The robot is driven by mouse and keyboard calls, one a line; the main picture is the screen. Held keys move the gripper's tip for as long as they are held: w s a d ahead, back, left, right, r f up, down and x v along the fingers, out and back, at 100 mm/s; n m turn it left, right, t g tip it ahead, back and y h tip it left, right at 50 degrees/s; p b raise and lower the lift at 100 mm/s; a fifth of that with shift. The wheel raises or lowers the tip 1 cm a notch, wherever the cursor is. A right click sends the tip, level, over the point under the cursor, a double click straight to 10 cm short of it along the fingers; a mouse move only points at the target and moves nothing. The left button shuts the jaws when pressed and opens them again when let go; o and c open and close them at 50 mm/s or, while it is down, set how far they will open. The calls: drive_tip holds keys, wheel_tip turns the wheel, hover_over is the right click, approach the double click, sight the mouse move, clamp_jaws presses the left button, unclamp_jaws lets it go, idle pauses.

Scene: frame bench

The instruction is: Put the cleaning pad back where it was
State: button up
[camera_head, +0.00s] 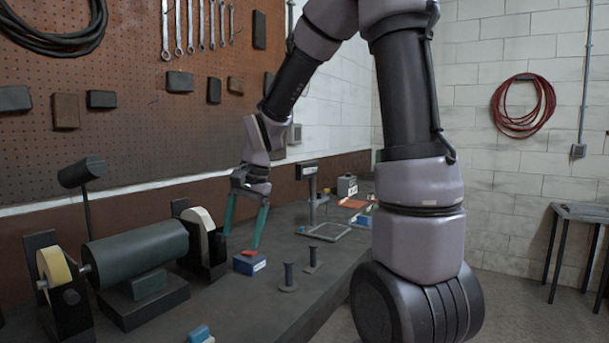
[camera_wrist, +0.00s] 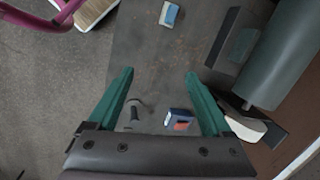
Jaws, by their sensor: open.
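A small blue-and-white block (camera_head: 200,335), which looks like the cleaning pad, lies on the dark bench (camera_head: 225,310) at the bottom edge of the head view. It also shows near the top of the wrist view (camera_wrist: 169,14), flat on the bench and clear of the fingers. My gripper (camera_head: 242,241) is open, its green fingers pointing down above the bench.
A bench grinder (camera_head: 140,252) with a lamp above it stands left of my gripper. A stand with a square frame (camera_head: 327,232) and small items lie farther back. Bench around the blue-and-white block is mostly bare.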

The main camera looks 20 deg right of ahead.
drive_tip(key=s+d+r+n+t, duration=0.4)
drive_tip(key=s+d+r+t, duration=0.2)
drive_tip(key=s+d+r, duration=0.4)
drive_tip(key=s+r, duration=0.3)
drive_tip(key=r, duration=0.2)
drive_tip(key=shift+s+d+h, duration=0.25)
drive_tip(key=shift+d+h, duration=0.05)
drive_tip(key=shift+d, duration=0.1)
